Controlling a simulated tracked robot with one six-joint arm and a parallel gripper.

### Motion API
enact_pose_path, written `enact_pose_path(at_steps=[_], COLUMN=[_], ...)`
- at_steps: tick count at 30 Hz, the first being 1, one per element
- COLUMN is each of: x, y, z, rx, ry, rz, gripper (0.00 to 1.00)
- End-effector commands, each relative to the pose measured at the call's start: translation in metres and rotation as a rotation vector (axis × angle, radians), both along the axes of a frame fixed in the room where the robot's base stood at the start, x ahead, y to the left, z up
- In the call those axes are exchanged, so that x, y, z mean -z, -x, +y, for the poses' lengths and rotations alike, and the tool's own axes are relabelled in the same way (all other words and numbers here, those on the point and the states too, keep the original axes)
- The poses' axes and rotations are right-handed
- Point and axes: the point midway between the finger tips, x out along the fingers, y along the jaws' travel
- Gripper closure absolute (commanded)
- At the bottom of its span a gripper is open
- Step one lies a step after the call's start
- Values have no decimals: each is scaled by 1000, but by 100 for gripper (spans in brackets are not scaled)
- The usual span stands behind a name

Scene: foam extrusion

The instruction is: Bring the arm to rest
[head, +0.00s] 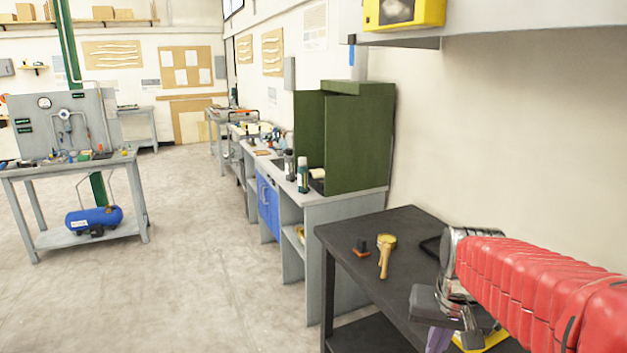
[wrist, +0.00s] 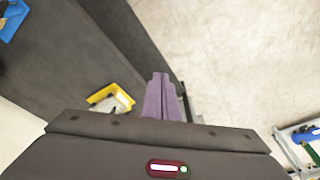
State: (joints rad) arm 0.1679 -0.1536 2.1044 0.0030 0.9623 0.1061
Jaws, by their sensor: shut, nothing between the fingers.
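My arm, in a red ribbed sleeve (head: 540,285), reaches in from the right side of the head view, over the dark table (head: 400,230). My gripper (head: 438,341) has purple fingers that point down near the table's front edge; the bottom of the picture cuts them off. In the wrist view my gripper (wrist: 162,82) shows its purple fingers together with nothing between them. The grey wrist housing hides what lies below them in that view.
A yellow-handled tool (head: 385,258) and a small orange-and-black item (head: 361,246) lie on the dark table. A yellow tray (wrist: 112,101) lies close to my fingers in the wrist view; a blue bin (wrist: 12,18) is farther off. Open floor (head: 190,270) spreads left.

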Motion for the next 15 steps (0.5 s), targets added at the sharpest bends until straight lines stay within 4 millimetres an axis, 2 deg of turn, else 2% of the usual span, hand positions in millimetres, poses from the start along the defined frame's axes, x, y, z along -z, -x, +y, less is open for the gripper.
enact_pose_path(at_steps=[3, 15], x=[0, 6], y=[25, 98], z=[12, 43], rx=[-65, -188], ry=[15, 46], rz=[-21, -98], gripper=[100, 100])
